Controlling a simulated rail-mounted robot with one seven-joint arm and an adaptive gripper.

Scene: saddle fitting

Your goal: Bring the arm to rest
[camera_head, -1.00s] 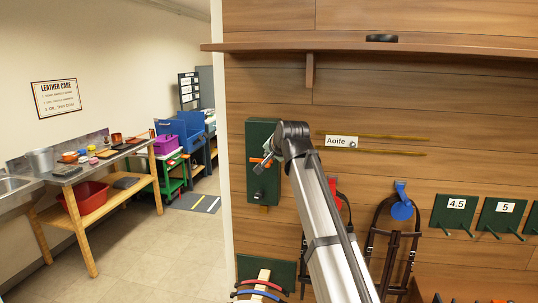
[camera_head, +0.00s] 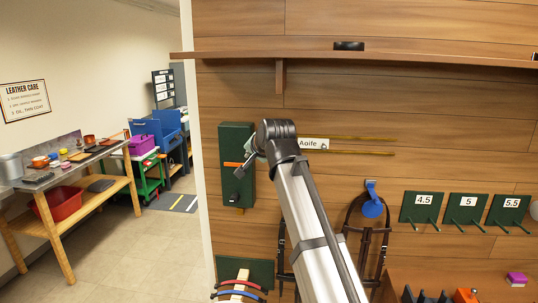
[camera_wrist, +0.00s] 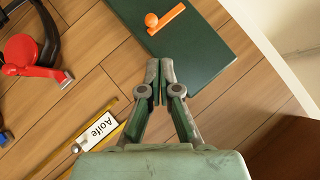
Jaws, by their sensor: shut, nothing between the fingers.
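My gripper (camera_wrist: 160,82) is shut and empty in the wrist view, its two fingertips together in front of the wooden wall. A dark green panel (camera_wrist: 190,45) with an orange piece (camera_wrist: 168,20) on it lies beyond the fingertips. In the head view my arm rises from the bottom and its end is by the green wall panel (camera_head: 238,140). The gripper's fingers are mostly hidden there by my arm's end. I cannot tell whether they touch the panel.
The "Aoife" label (camera_head: 311,144) and brass rods (camera_head: 365,152) are close to the right of my arm's end. A wooden shelf (camera_head: 350,58) runs above. Bridles hang at right beside the numbered green plates (camera_head: 420,207). Open floor (camera_head: 130,245) lies left, before the workbench (camera_head: 75,170).

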